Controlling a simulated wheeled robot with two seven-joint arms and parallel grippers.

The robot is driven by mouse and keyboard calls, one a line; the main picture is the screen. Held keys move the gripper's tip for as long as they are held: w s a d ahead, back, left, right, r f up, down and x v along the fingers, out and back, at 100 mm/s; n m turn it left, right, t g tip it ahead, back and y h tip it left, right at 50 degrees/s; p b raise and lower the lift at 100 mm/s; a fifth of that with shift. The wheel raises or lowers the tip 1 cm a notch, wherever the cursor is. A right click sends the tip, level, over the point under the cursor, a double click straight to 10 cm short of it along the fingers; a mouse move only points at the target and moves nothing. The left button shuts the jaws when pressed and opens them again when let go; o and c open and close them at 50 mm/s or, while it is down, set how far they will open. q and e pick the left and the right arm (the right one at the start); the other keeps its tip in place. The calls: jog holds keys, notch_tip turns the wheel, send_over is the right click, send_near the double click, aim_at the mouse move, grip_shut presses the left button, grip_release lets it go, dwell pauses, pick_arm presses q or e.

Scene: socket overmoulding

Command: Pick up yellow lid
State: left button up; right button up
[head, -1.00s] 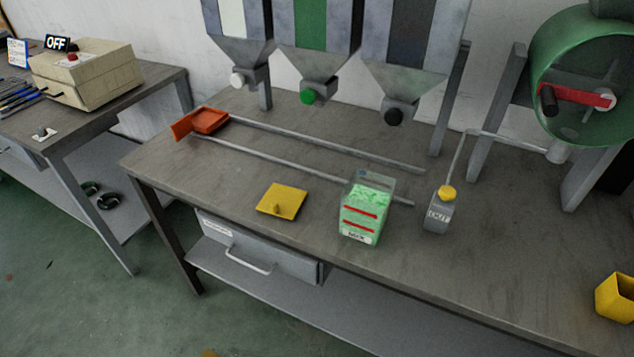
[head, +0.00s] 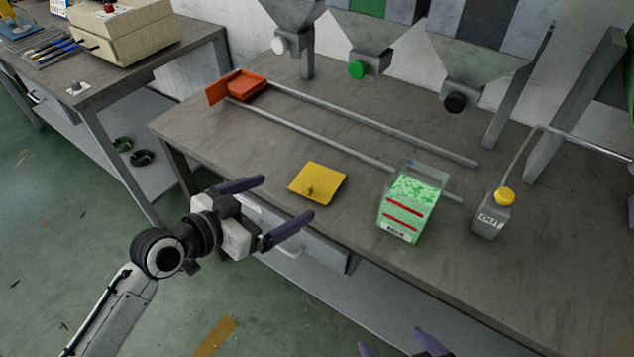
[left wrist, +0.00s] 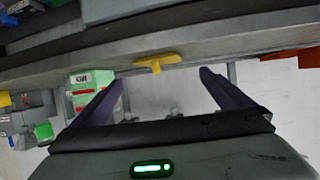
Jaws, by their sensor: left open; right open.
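The yellow lid (head: 318,183) lies flat on the grey workbench near its front edge, with a small knob on top. It also shows in the left wrist view (left wrist: 157,62), seen nearly edge-on beyond the fingers. My left gripper (head: 285,208) is open and empty, in front of the bench edge and to the left of the lid, apart from it. Its two fingers show in the left wrist view (left wrist: 160,85). My right gripper (head: 398,346) shows only its fingertips at the bottom edge of the head view, apart and with nothing seen between them.
A clear container of green granules (head: 410,205) stands right of the lid. A grey oil can with yellow cap (head: 492,215) is further right. Two metal rails (head: 370,122) run behind, with an orange scoop-like piece (head: 238,86) at their left end. Hoppers hang above.

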aim_at(305, 191)
pick_arm(q)
jog(key=x, duration=0.7)
jog(key=shift+s+d+f, duration=0.1)
jog(key=shift+d+f, duration=0.25)
jog(key=shift+d, duration=0.1)
jog(key=shift+c, duration=0.3)
jog(key=c, duration=1.3)
